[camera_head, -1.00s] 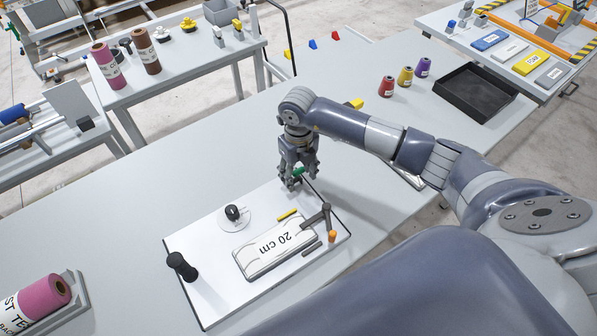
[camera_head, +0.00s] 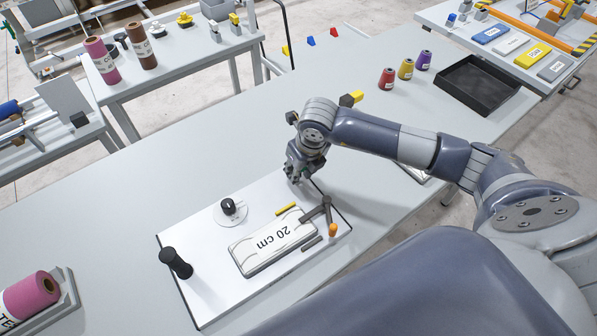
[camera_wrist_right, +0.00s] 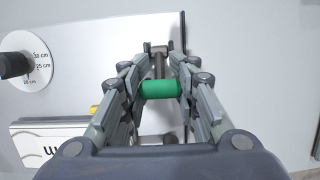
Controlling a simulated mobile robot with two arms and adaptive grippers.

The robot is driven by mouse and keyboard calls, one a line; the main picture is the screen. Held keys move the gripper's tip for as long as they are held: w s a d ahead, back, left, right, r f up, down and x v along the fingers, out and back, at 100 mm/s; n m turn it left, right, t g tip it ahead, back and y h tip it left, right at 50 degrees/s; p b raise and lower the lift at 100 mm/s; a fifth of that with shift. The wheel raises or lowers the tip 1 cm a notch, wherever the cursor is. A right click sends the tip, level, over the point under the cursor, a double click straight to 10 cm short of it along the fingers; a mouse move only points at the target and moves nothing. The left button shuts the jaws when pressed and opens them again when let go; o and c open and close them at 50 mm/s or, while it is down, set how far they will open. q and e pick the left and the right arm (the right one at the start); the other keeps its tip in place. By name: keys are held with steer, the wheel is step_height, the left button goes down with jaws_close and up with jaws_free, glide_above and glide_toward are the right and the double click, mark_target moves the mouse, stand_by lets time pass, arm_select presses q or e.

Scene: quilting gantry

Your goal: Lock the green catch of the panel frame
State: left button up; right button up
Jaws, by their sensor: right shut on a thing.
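The panel frame is a white board (camera_head: 190,240) with a dark edge, lying on the grey table. The green catch (camera_wrist_right: 160,89) is a green cylinder on a dark stem, in the middle of the right wrist view. My right gripper (camera_head: 296,175) is at the board's far right corner. In the right wrist view its fingers (camera_wrist_right: 160,76) are shut on the green catch, one on each side. The gripper hides the catch in the head view. My left gripper is not in view.
Thread cones (camera_head: 387,78) and a black tray (camera_head: 477,86) stand farther right.

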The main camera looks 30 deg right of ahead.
stand_by(0.3)
steer(key=o, duration=1.2)
steer(key=shift+s, duration=0.1)
steer(key=shift+c, duration=0.2)
steer(key=v, duration=1.2)
steer(key=shift+s, duration=0.1)
